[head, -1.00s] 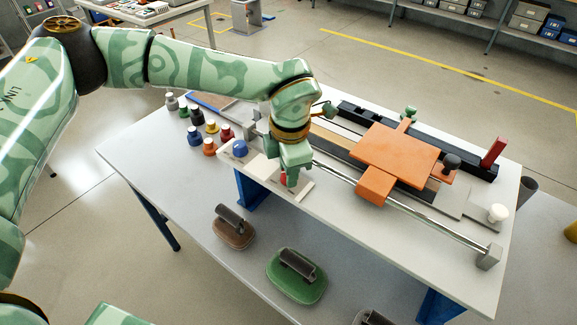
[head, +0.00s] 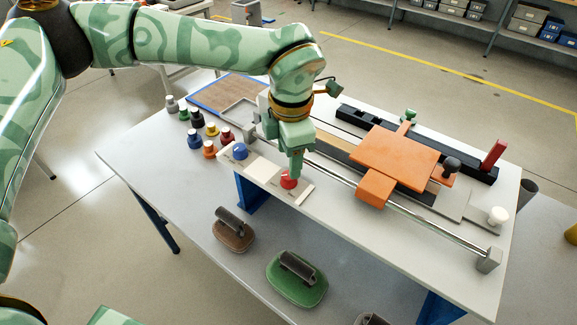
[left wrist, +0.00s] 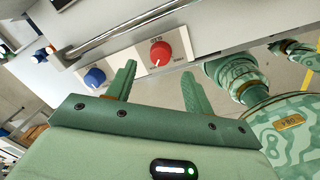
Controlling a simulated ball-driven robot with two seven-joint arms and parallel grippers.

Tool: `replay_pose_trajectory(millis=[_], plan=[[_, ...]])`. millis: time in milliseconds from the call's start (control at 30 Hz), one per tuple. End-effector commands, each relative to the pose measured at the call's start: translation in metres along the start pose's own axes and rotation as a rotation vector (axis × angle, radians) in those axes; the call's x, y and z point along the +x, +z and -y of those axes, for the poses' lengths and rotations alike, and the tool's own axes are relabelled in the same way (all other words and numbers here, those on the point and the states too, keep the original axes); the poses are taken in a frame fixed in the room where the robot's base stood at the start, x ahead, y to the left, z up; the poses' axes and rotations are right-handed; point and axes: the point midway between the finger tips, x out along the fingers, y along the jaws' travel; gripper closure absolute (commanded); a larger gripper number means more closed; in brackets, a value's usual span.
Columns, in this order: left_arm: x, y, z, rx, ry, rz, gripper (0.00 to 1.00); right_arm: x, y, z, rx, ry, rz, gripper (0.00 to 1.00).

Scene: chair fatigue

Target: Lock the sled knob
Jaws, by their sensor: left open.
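The orange sled (head: 395,155) sits on the rails at the right of the table. A black round knob (head: 452,164) stands at its right edge and a green knob (head: 410,116) behind it; I cannot tell which is the sled knob. My left gripper (head: 296,172) is open and empty, pointing down just above and behind a red knob (head: 288,181) on the white panel. In the left wrist view the red knob (left wrist: 160,53) shows beyond and between the spread fingers (left wrist: 158,72), apart from them.
A blue knob (head: 239,151) is on the same panel (head: 262,170). Several coloured capped pieces stand at the table's left. Handled brown (head: 233,237) and green (head: 300,285) blocks lie on a lower surface.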

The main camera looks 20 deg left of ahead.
Motion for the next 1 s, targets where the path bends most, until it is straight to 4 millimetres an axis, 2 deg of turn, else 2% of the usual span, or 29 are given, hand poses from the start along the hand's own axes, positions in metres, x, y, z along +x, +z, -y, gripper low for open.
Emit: replay_pose_trajectory(millis=[33, 200, 400, 600, 867, 967, 1000], plan=[[-0.016, 0.001, -0.001, -0.001, 0.005, 0.004, 0.48, 0.0, 0.0, 0.0, 0.0, 0.0, 0.0, 0.64], [-0.062, 0.0, -0.001, 0.0, 0.004, 0.004, 0.48, -0.001, 0.0, 0.0, 0.0, 0.0, -0.001, 0.64], [-0.097, 0.0, -0.001, -0.001, 0.003, 0.001, 0.48, -0.002, -0.001, -0.001, 0.0, 0.001, -0.001, 0.64], [-0.109, 0.0, -0.001, 0.0, 0.0, 0.001, 0.48, -0.003, -0.001, -0.001, 0.0, 0.001, -0.001, 0.64], [-0.108, 0.0, 0.0, 0.002, -0.002, 0.001, 0.48, -0.003, -0.001, -0.001, -0.001, 0.002, -0.001, 0.64], [-0.1, 0.008, 0.012, 0.038, -0.041, 0.026, 0.48, -0.003, -0.001, -0.001, -0.001, 0.002, -0.001, 0.64], [-0.092, 0.015, 0.025, 0.07, -0.079, 0.051, 0.48, -0.003, -0.001, -0.001, -0.001, 0.002, -0.001, 0.64]])
